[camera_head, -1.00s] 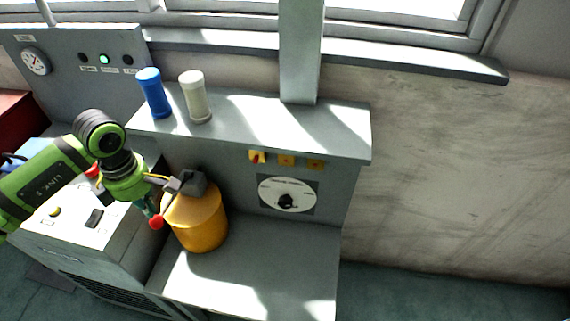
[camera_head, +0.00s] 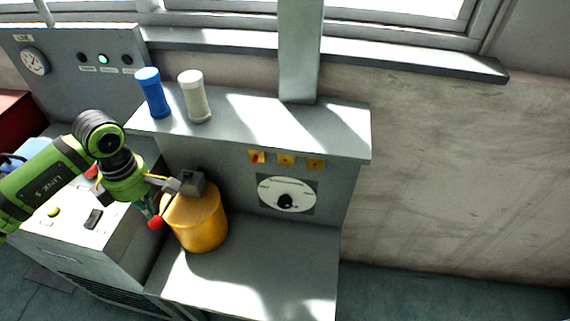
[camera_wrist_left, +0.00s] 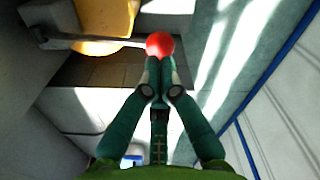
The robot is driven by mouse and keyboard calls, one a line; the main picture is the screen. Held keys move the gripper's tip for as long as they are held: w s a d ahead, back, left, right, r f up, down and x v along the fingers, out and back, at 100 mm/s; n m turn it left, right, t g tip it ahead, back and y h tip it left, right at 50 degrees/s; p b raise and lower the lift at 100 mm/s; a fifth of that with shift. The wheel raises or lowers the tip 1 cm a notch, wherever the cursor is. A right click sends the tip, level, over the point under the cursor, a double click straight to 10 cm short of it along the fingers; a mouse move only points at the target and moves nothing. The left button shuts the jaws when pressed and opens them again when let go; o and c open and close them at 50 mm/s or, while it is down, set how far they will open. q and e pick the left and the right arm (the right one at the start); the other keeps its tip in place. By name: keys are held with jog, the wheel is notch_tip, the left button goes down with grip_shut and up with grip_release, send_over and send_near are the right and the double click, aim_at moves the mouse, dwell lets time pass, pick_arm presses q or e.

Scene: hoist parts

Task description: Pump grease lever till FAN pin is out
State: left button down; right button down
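The yellow grease canister (camera_head: 203,224) stands on the low grey bench, with a dark grey block (camera_head: 193,183) on its top. A thin lever runs from it to a red ball knob (camera_head: 155,223), which also shows in the left wrist view (camera_wrist_left: 160,44). My left gripper (camera_head: 152,212) is at the knob. In the left wrist view its fingers (camera_wrist_left: 160,66) are together, with their tips against or just before the ball. Three small yellow units (camera_head: 286,160) with red marks sit above a white dial (camera_head: 288,195); their labels are unreadable. My right gripper is out of view.
A blue cylinder (camera_head: 152,93) and a cream cylinder (camera_head: 194,96) stand on the upper ledge (camera_head: 260,125). A control box (camera_head: 85,235) is beneath my left arm. The bench front (camera_head: 280,260) is clear. A grey post (camera_head: 300,50) rises behind.

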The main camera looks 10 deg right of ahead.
aim_at(155, 216)
pick_arm(q)
jog(key=shift+w+d+f+b, duration=0.1)
jog(key=shift+w+f+b, duration=0.05)
jog(key=shift+f+b, duration=1.3)
jog(key=shift+w+f+b, duration=0.15)
jog(key=shift+f+b, duration=1.2)
jog(key=shift+b, duration=0.1)
jog(key=shift+s+r+p, duration=0.15)
jog(key=shift+r+p, duration=0.7)
jog(key=shift+r, duration=0.65)
jog(key=shift+s+r+p, duration=0.15)
jog(key=shift+r+p, duration=0.7)
jog(key=shift+r, duration=0.6)
jog(key=shift+f, duration=0.15)
